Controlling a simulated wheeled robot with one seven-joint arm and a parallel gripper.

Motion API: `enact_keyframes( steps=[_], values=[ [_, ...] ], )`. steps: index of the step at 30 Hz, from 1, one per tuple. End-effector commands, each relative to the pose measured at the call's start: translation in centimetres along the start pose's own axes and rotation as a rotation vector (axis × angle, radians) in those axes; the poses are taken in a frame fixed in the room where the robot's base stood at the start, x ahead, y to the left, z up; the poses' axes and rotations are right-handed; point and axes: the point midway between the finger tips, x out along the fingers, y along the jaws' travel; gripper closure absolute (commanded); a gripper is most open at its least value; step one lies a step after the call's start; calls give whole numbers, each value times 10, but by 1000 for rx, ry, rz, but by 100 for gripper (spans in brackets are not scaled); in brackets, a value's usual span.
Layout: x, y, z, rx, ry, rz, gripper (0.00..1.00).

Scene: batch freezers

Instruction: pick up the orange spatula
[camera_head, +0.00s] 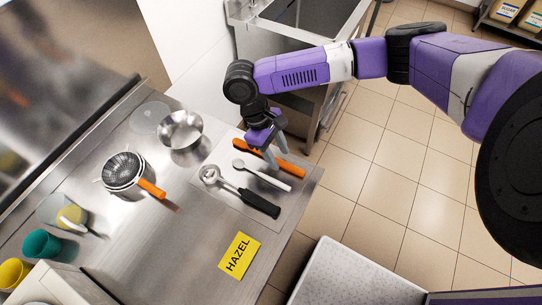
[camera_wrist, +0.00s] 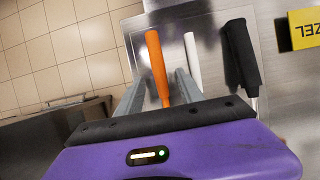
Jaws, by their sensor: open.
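The orange spatula (camera_head: 290,168) lies on a flat mat (camera_head: 217,157) near the counter's edge, farthest of three tools. In the wrist view its orange handle (camera_wrist: 156,62) shows between my fingers, and its far end is hidden behind the gripper body. My gripper (camera_head: 276,164) is open and directly over the spatula, with a finger to each side of the handle in the wrist view (camera_wrist: 158,90). The exact height of the fingertips above the mat is hard to tell.
A white spatula (camera_head: 262,174) lies close beside the orange one. A black-handled scoop (camera_head: 240,190) lies past it. A steel bowl (camera_head: 180,131), an orange-handled strainer (camera_head: 125,172) and a yellow HAZEL card (camera_head: 239,256) are on the counter. A sink (camera_head: 300,18) stands behind.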

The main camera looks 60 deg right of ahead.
Motion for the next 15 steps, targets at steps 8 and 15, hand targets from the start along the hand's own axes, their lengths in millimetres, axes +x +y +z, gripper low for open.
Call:
enact_keyframes(
  steps=[8, 15],
  values=[
    [23, 1, 0, 2, 0, 0, 56],
    [23, 1, 0, 2, 1, 1, 68]
  ],
)
